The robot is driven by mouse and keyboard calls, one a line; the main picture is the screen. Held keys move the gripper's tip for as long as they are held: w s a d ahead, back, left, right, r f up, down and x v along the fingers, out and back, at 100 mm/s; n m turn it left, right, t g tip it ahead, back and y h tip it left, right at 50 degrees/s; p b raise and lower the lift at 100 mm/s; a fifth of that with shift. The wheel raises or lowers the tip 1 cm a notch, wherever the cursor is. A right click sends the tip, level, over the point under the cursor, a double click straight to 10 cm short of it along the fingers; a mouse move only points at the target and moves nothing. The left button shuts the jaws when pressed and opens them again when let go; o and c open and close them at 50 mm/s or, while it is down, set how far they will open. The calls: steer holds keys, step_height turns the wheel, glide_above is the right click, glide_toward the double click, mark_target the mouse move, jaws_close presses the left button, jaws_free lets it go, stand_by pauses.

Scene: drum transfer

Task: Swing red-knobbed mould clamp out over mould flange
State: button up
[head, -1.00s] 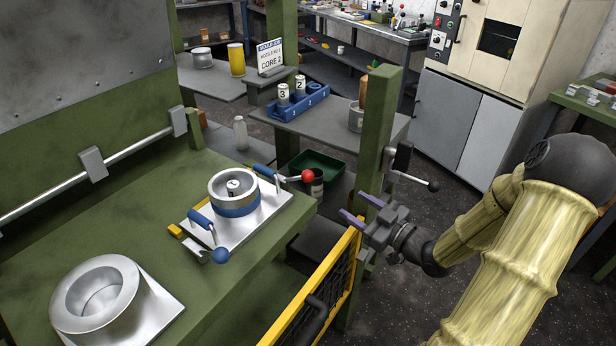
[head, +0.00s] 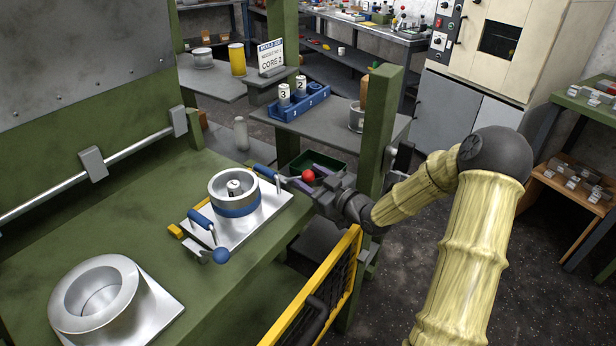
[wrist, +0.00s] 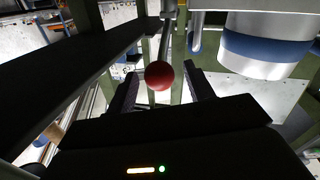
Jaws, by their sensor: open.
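The red-knobbed clamp (head: 265,171) stands at the back right of the mould plate, with a blue grip and a lever ending in a red knob (head: 308,176). The mould (head: 236,207) is a silver ring with a blue band on a silver plate (head: 266,218); a numbered core shows inside it. A blue-knobbed clamp (head: 208,228) stands at the plate's front left. My gripper (head: 312,170) is open at the red knob. In the wrist view the red knob (wrist: 159,75) shows between the open fingers of my gripper (wrist: 160,88); I cannot tell whether they touch it.
A yellow-framed mesh gate (head: 318,282) and a green post (head: 376,135) stand close to my arm. A silver mould part (head: 100,297) lies on the green press bed at front left. A shelf behind holds a blue rack (head: 299,102) of numbered cores.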

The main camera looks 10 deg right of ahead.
steer(key=shift+w+a, duration=0.3)
steer(key=shift+w, duration=0.25)
jaws_close()
steer(key=shift+w+d+r+n+y+p, duration=0.2)
steer(key=shift+n+y+p, duration=0.1)
steer(key=shift+y+p, duration=0.15)
steer(key=shift+w+d+f+n+g+y+p, duration=0.2)
steer(key=shift+n+g+y+p, duration=0.25)
steer(key=shift+g, duration=0.15)
